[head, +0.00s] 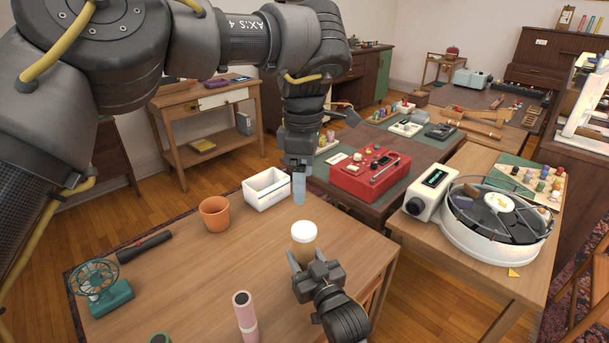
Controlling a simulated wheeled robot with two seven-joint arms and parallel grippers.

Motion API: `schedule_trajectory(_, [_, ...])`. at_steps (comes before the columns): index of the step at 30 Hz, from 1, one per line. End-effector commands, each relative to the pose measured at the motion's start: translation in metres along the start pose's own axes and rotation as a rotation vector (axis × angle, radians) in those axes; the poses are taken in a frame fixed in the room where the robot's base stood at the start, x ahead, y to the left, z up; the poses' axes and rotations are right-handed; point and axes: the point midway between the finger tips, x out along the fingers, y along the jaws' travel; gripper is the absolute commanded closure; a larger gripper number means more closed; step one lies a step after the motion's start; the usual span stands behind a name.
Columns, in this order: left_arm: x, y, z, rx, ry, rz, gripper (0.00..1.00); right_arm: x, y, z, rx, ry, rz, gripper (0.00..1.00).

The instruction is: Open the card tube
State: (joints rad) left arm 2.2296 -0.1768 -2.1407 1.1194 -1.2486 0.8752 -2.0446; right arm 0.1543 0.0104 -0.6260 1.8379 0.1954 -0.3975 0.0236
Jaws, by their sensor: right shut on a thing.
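The card tube (304,239) stands upright on the near wooden table, brown below with a cream top part. My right gripper (304,262) comes from the bottom of the head view and is shut on the tube's lower part, one finger on each side. The tube's base is hidden behind that gripper. My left gripper (299,189) hangs pointing down above and behind the tube, apart from its top. Its pale fingers are seen edge-on, so I cannot tell whether they are open or shut.
On the near table (180,280) are a white crate (266,193), a terracotta pot (214,218), a black torch (144,246), a green fan (101,288) and a pink tube (245,318). A red device (370,172) and a white turntable machine (490,245) stand on neighbouring tables.

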Motion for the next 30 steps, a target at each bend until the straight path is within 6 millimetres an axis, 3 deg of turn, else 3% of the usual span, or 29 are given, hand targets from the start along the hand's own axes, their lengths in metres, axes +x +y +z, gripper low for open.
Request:
schedule_trajectory(8, [0.017,0.000,-0.001,0.003,0.000,-0.004,0.23,0.000,0.000,0.000,0.000,0.000,0.000,0.96])
schedule_trajectory(21, [0.095,-0.001,0.000,0.002,-0.001,-0.003,0.23,0.000,0.000,0.000,0.000,0.000,0.000,0.96])
schedule_trajectory(30, [0.119,0.000,0.000,0.000,0.000,0.001,0.23,0.000,0.000,0.000,0.000,-0.001,0.000,0.96])
